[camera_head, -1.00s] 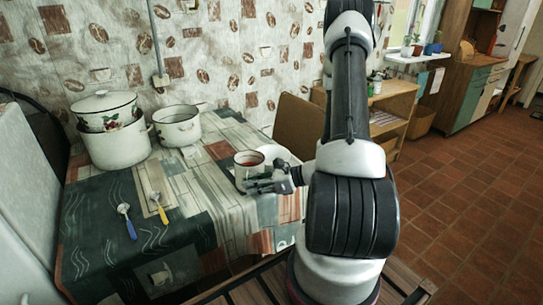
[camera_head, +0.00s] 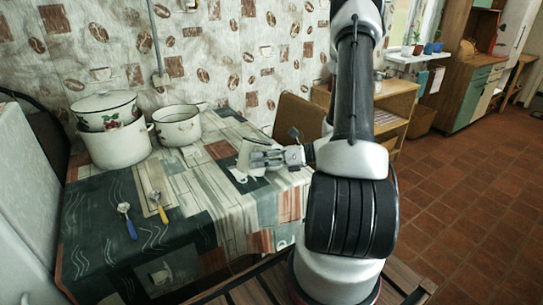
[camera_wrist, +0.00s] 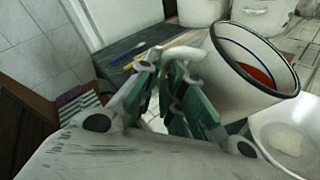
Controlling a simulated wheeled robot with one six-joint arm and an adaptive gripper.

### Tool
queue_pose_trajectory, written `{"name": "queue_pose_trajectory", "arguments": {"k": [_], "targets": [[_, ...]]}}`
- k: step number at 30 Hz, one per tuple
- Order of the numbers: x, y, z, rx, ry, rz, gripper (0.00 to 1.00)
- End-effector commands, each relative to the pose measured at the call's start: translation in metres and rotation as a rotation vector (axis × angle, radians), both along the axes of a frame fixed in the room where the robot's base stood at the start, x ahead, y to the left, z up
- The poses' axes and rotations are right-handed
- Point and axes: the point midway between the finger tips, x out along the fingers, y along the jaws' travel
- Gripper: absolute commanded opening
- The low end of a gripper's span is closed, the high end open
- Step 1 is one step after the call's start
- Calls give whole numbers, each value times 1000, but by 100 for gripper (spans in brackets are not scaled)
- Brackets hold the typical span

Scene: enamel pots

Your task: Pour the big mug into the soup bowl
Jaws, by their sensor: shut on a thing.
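The big mug is white enamel with a dark blue rim. In the wrist view the mug (camera_wrist: 235,85) is tilted, its mouth towards the lower right, with red contents showing inside. My gripper (camera_wrist: 185,95) is shut on the mug's handle. In the head view the gripper (camera_head: 262,158) lies across the mug (camera_head: 244,150), which is raised over the table's right part, its mouth hidden. The soup bowl (camera_wrist: 302,120) is white and stands below and beside the mug's mouth in the wrist view, cut by the frame edge. A pale patch shows in it; no red is visible there.
A blue-handled spoon (camera_head: 128,222) and a yellow-handled spoon (camera_head: 159,208) lie at the left front. A brown chair (camera_head: 298,122) stands behind the table.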

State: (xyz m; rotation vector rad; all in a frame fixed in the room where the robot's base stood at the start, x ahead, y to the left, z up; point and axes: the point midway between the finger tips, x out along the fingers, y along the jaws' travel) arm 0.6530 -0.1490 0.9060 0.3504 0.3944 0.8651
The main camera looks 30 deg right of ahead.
Motion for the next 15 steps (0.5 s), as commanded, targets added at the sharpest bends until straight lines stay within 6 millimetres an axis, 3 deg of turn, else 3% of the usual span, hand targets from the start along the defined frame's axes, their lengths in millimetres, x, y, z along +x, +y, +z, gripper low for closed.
{"name": "queue_pose_trajectory", "arguments": {"k": [15], "targets": [[3,-6,10,50,20,2,0]]}}
